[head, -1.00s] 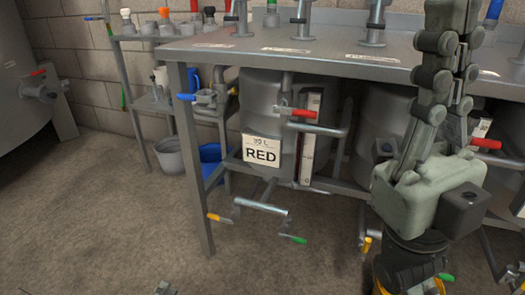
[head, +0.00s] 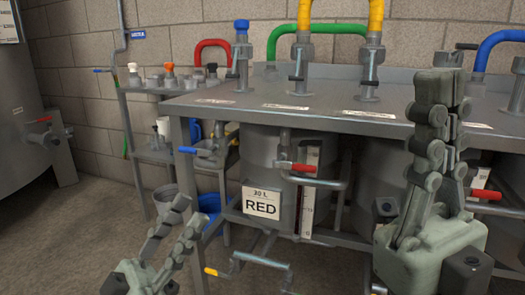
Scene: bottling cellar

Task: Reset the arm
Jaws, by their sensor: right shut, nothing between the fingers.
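My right gripper (head: 440,88) points straight up at the right, in front of the steel bench. Its fingers are together with nothing between them. My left gripper (head: 190,213) is at the lower left, in front of the bench's left leg. It points up and to the right, its two fingers are apart, and it looks empty. Most of my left arm is outside the picture.
The steel bench (head: 290,110) carries taps and coloured hoses. Beneath it stand grey tanks, one with a RED sign (head: 261,202), and red-handled valves (head: 302,167). A small rack (head: 160,86) stands behind left. Open floor (head: 85,235) lies at the left.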

